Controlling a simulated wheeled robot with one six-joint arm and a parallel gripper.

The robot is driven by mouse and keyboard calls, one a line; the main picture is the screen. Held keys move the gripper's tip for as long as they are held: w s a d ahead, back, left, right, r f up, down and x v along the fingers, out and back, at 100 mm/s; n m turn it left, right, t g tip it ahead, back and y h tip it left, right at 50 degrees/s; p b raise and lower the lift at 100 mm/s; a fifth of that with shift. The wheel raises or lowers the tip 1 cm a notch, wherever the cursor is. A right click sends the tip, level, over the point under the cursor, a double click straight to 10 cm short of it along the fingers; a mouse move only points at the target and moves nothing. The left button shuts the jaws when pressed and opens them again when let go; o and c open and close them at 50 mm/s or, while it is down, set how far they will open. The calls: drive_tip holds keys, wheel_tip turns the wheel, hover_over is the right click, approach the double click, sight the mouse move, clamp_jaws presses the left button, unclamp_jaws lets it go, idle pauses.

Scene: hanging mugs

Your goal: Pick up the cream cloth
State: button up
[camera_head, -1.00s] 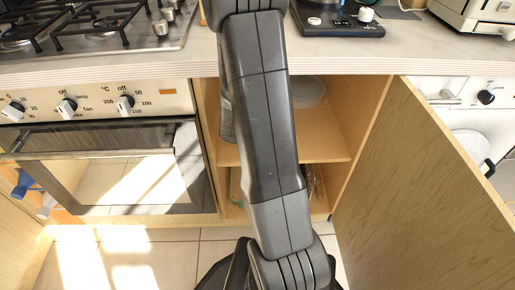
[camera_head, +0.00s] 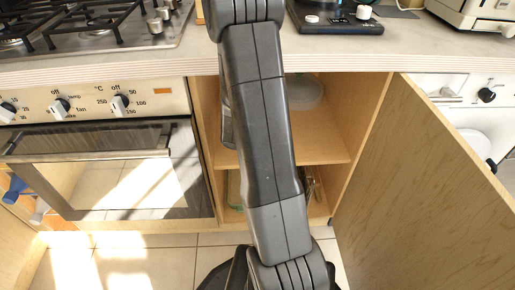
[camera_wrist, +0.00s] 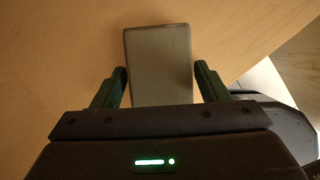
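I cannot make out a cream cloth in either view. In the wrist view, my gripper (camera_wrist: 160,78) has its two dark green fingers spread apart. A flat grey rectangular thing (camera_wrist: 160,58) shows between and beyond them, over a pale wooden surface (camera_wrist: 60,50). In the head view, my arm crosses the middle and hides part of the open cabinet (camera_head: 340,140); my gripper does not show there.
A wooden cabinet door (camera_head: 420,190) stands open at the right. The oven (camera_head: 110,170) is at the left, below a gas hob (camera_head: 90,35). The counter edge (camera_head: 420,60) runs across the top. A pale dish (camera_head: 303,92) sits on the cabinet's upper shelf.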

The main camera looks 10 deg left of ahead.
drive_tip(key=c, duration=0.7)
drive_tip(key=shift+o, duration=0.2)
drive_tip(key=shift+r, duration=0.1)
drive_tip(key=shift+d+r+p, duration=0.15)
drive_tip(key=shift+r+p, duration=0.35)
drive_tip(key=shift+p, duration=0.1)
wheel_tip(320, 180, up, 7)
drive_tip(key=p, duration=0.5)
drive_tip(key=shift+r+p, duration=0.1)
drive_tip(key=shift+p, duration=0.25)
drive_tip(key=w+d+f, duration=0.1)
drive_tip(key=d, duration=1.8)
drive_tip(key=shift+w+d, duration=0.3)
drive_tip(key=shift+w, duration=0.05)
